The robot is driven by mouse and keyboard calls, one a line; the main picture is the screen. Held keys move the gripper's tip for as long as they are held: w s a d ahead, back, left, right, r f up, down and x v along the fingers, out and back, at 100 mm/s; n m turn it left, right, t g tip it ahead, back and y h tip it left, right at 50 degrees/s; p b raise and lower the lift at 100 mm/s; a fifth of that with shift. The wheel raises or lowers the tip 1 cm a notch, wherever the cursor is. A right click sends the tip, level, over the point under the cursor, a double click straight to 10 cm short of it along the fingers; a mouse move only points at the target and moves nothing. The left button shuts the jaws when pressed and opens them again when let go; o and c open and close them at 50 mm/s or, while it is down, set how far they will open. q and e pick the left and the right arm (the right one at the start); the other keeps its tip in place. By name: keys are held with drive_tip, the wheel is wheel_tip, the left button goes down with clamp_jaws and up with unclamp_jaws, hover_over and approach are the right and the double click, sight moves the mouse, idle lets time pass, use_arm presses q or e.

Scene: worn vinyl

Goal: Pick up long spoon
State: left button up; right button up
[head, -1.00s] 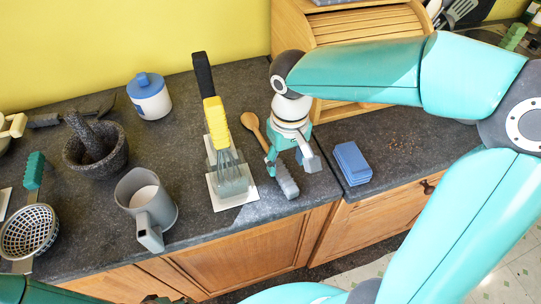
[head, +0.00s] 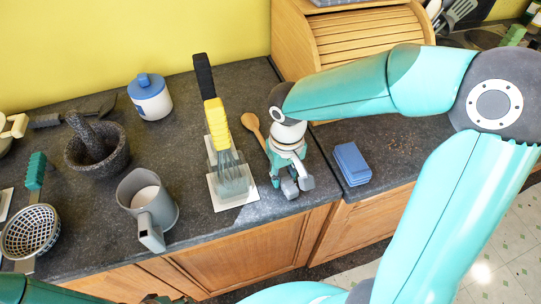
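The long spoon (head: 252,123) is wooden and lies on the dark counter, with its bowl toward the back. Its handle runs forward toward the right gripper (head: 293,187), which hides the handle's front part. My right gripper points down at the counter near the front edge. Its fingers are close together, on the line of the handle, and look shut on it. The spoon looks still down on the counter. Of my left arm, only a dark part shows at the lower left edge, with a small dark piece at the bottom edge that I cannot make out clearly.
A blue block stack (head: 352,163) sits right of the gripper. A grey jug (head: 147,205), mortar (head: 98,150) and blue-lidded jar (head: 150,98) stand left. A wooden bread box (head: 292,40) is behind.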

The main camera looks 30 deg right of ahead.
clamp_jaws()
drive_tip(key=shift+r, duration=0.2)
